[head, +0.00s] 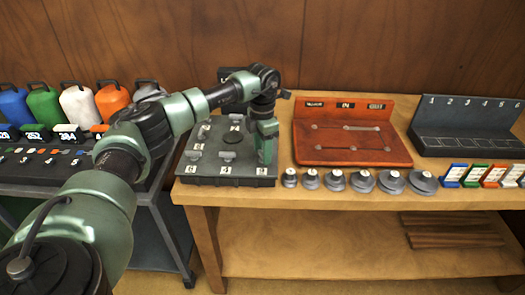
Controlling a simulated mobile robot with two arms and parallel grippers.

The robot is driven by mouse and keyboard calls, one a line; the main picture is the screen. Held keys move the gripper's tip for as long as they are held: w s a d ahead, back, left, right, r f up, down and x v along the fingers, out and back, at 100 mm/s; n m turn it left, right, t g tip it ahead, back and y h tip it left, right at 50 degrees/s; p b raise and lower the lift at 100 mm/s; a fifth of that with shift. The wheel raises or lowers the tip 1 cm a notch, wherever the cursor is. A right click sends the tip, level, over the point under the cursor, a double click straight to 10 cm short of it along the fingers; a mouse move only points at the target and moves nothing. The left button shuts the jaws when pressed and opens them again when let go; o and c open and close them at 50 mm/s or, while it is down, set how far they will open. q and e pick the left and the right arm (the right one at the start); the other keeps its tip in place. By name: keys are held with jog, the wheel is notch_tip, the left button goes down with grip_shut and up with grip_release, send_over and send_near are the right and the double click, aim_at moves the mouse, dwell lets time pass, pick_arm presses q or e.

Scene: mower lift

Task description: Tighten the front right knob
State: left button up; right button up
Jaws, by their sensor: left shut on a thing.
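A dark grey plate (212,181) with several grey knobs and white number tags sits at the left end of the wooden table. My left gripper (265,157) points down over the plate's front right corner. It is shut on the front right knob there, which the green fingers and wrist mostly hide. A white tag (262,171) shows just in front of the fingers. The front middle knob (228,156) and the front left knob (196,155) stand clear to the left. My right gripper is not in view.
Right of the plate, an orange-red tray (350,158) holds rods. Several round grey weights (335,180) line the table's front edge (340,198). A dark numbered rack (470,143) stands further right. Coloured jugs (78,107) stand on a dark bench at left.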

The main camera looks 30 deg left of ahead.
pick_arm(q)
jog(key=m, duration=0.5)
jog(key=shift+w+r, duration=0.1)
jog(key=shift+r, duration=0.05)
jog(key=shift+m, duration=0.3)
dwell(0.3)
jog(key=o, duration=1.4)
jog(key=shift+c, duration=0.2)
notch_tip(320, 180, up, 8)
jog(key=shift+f+b, duration=0.15)
jog(key=shift+b, duration=0.9)
